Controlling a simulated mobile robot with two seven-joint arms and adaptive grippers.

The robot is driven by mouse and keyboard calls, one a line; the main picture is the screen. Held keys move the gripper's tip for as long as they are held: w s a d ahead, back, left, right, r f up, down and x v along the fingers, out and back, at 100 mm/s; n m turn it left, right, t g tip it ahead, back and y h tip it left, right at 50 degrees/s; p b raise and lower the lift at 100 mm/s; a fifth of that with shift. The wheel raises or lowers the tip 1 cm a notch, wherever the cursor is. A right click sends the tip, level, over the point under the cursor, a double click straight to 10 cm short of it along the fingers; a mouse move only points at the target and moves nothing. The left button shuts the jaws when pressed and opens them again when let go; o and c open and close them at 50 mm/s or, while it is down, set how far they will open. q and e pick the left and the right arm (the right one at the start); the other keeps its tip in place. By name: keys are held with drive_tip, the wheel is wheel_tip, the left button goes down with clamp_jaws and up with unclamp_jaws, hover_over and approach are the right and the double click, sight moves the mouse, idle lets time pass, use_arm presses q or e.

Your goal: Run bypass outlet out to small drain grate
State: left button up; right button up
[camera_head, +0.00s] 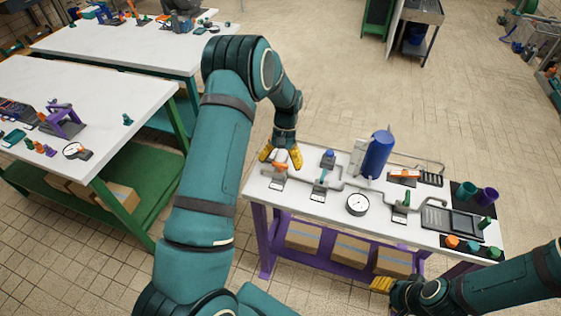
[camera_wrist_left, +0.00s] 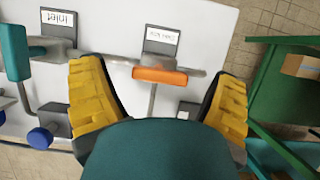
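A grey pipe run with coloured valve handles is mounted on the white-topped purple bench (camera_head: 330,207). My left gripper (camera_head: 280,155) is over its far left corner, open. An orange handle (camera_head: 280,166) is beneath it; in the left wrist view this orange handle (camera_wrist_left: 160,76) lies between the spread yellow fingers, with no clear grip. A teal handle (camera_head: 320,177) stands to its right. A dark grated tray (camera_head: 453,221) lies at the bench's right, and a smaller dark grate-like piece (camera_head: 430,178) behind it. My right gripper (camera_head: 381,284) is low before the bench, its fingers partly hidden.
A blue cylinder (camera_head: 378,154), a round gauge (camera_head: 357,204) and another orange handle (camera_head: 404,174) crowd the bench. Teal and purple cups (camera_head: 487,196) stand at its right end. Cardboard boxes (camera_head: 347,250) fill the lower shelf.

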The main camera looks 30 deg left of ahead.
use_arm(q)
drive_tip(key=shift+r, duration=0.1)
drive_tip(key=v, duration=1.2)
idle(0.4)
